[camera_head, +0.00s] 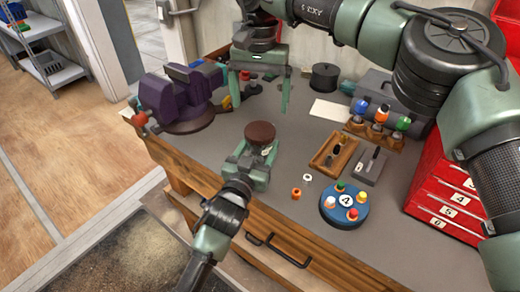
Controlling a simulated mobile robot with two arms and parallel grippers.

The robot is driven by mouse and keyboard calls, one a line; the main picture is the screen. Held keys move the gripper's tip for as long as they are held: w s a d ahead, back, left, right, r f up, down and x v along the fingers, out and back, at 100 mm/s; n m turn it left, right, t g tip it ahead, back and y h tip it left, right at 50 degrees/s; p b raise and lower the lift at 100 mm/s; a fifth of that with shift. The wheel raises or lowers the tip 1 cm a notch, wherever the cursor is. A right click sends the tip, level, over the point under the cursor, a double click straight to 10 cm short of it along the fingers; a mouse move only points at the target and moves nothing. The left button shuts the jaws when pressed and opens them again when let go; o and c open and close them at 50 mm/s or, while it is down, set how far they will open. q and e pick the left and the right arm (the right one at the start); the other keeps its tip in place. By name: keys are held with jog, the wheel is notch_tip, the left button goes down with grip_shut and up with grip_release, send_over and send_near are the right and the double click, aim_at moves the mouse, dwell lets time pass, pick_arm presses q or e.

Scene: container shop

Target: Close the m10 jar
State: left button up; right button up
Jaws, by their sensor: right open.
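I cannot read any label that marks the m10 jar. Small jars with a blue cap (361,106), an orange cap (382,113) and a green cap (403,123) stand in a wooden rack at the right of the bench. My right gripper (262,103) points down over the back of the bench, its two fingers wide apart with nothing seen between them. My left gripper (259,152) is low over the bench front, at a dark brown round piece (261,131). Its fingertips are partly hidden, and I cannot tell whether it grips this piece.
A purple vise (180,92) stands at the left. A blue round holder (329,216) with several coloured caps, a wooden tray (325,163), a grey tray (371,176) and a red drawer cabinet (440,178) are at the right. A black round pot (324,77) stands behind.

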aim_at(260, 130)
pick_arm(q)
grip_shut()
pick_arm(e)
jog(key=shift+a, duration=0.1)
jog(key=shift+s+f, duration=0.1)
dwell(0.4)
jog(key=shift+f, duration=3.95)
